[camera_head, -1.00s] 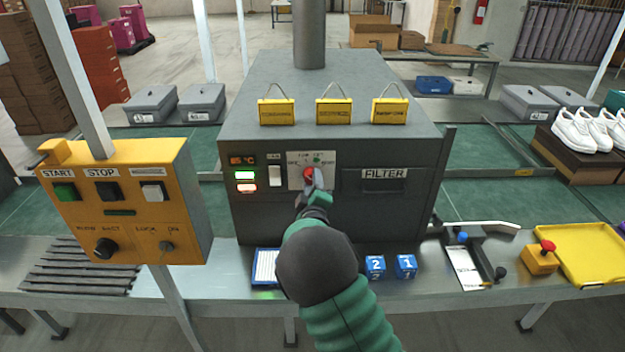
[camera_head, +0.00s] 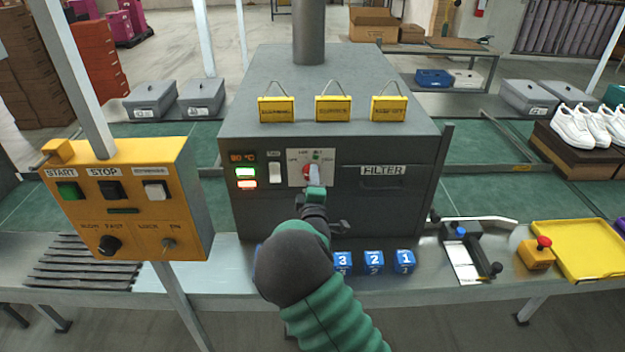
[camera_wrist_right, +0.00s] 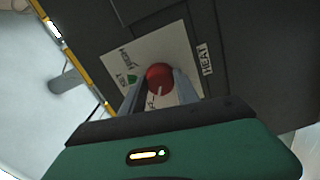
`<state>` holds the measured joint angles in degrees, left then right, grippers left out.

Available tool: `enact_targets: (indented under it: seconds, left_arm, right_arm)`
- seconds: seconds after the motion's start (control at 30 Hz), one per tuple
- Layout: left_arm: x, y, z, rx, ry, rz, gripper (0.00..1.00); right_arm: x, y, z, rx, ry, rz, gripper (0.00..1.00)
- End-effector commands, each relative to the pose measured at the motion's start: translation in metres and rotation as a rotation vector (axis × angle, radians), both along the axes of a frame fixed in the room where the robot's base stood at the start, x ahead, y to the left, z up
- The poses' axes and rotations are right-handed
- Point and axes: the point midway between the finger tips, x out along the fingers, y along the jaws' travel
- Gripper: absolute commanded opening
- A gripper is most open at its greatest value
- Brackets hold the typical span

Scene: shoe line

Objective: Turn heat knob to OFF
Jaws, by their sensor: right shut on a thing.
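The red heat knob (camera_head: 308,172) sits on a pale label plate (camera_head: 295,181) on the front of the dark grey heater box (camera_head: 330,215). The exact dial setting is hard to read. My left gripper is not in view.
A yellow START/STOP control box (camera_head: 130,205) stands at the left. A white switch (camera_head: 275,172) and lit display (camera_head: 243,157) are left of the knob; a FILTER drawer (camera_head: 382,180) is at its right. Blue numbered blocks (camera_head: 374,262) stand below on the bench.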

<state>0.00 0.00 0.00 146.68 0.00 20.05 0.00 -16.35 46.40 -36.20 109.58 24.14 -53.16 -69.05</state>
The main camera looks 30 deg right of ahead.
Motion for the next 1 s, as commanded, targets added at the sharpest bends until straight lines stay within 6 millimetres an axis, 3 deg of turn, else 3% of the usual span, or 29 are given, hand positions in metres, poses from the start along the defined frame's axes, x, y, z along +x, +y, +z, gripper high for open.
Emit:
enact_targets:
  seconds: [0.1,0.13,0.27,0.67,0.77,1.0]
  left_arm:
    - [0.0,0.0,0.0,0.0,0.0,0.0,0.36]
    - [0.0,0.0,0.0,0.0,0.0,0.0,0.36]
    - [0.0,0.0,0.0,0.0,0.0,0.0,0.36]
    - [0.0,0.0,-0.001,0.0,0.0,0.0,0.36]
    - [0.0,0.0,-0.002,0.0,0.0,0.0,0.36]
    - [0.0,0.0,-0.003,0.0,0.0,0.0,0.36]
  right_arm:
    - [0.0,0.003,-0.005,0.003,0.012,0.005,0.0]
    - [0.0,0.003,-0.005,0.003,0.012,0.005,0.41]
    - [0.0,0.002,-0.004,0.003,0.008,0.004,0.58]
    - [-0.007,0.006,-0.002,0.003,0.003,0.003,0.59]
    - [-0.023,0.016,-0.002,0.004,0.004,0.004,0.59]
    - [-0.083,0.054,-0.003,0.005,0.006,0.005,0.59]
